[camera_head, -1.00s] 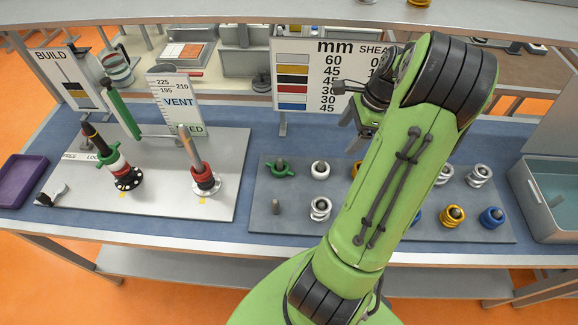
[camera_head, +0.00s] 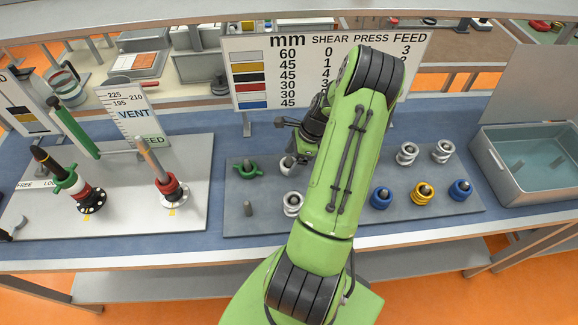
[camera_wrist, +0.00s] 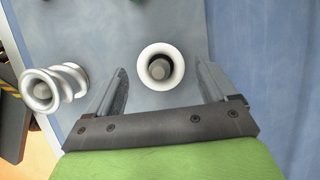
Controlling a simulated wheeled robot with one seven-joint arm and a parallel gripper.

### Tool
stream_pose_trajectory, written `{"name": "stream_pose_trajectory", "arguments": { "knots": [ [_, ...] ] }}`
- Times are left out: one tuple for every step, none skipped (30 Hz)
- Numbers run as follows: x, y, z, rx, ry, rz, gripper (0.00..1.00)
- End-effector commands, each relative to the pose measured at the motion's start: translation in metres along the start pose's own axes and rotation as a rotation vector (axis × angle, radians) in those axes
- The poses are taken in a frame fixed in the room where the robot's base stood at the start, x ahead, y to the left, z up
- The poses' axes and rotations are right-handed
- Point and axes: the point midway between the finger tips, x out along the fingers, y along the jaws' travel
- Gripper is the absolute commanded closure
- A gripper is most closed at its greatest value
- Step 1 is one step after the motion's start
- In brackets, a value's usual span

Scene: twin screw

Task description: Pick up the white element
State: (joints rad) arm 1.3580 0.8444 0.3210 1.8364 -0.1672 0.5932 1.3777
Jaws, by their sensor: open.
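A plain white ring element (camera_wrist: 147,80) sits on a grey peg on the tray, between the open fingers of my gripper (camera_wrist: 161,72) in the wrist view. The fingers stand on either side of it and do not appear to touch it. In the head view, the white element (camera_head: 286,167) shows only in part, beside my wrist, and the fingertips are largely hidden. A white screw-shaped element (camera_wrist: 38,92) stands to the left in the wrist view. It also shows in the head view (camera_head: 292,204), nearer the front of the tray.
A green handled element (camera_head: 247,172) and a bare peg (camera_head: 248,209) are on the grey tray (camera_head: 262,226). Blue (camera_head: 381,198), yellow (camera_head: 424,193) and further white elements stand to the right. A board with rod stacks (camera_head: 125,220) is left; a grey bin (camera_head: 530,200) is right.

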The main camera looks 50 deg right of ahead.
Motion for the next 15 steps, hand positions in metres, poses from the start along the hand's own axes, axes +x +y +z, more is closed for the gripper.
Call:
{"name": "stream_pose_trajectory", "arguments": {
  "knots": [
    [0.0083,0.0005,0.0000,0.000,-0.002,0.003,0.15],
    [0.0113,0.0004,0.0001,-0.001,-0.001,0.002,0.15],
    [0.0141,0.0001,0.0001,-0.001,-0.001,0.000,0.15],
    [0.0153,0.0001,0.0000,-0.001,0.000,0.000,0.15],
    [0.0156,0.0000,0.0000,-0.001,0.000,0.000,0.15],
    [0.0155,-0.0001,0.0000,-0.001,0.000,-0.001,0.15],
    [0.0152,-0.0001,-0.0001,-0.001,0.000,-0.001,0.15],
    [0.0151,-0.0001,-0.0001,-0.001,0.000,-0.001,0.15],
    [0.0150,-0.0002,-0.0001,-0.001,0.000,-0.001,0.15],
    [0.0149,-0.0002,-0.0001,-0.001,0.000,-0.001,0.18],
    [0.0148,-0.0002,-0.0001,0.000,0.000,-0.001,0.23],
    [0.0148,-0.0002,-0.0001,0.000,0.000,-0.001,0.29],
    [0.0147,-0.0002,-0.0001,0.000,0.000,-0.001,0.33],
    [0.0147,-0.0002,-0.0001,0.000,0.000,-0.001,0.38],
    [0.0146,-0.0002,-0.0001,0.000,0.000,-0.001,0.44]
  ]
}}
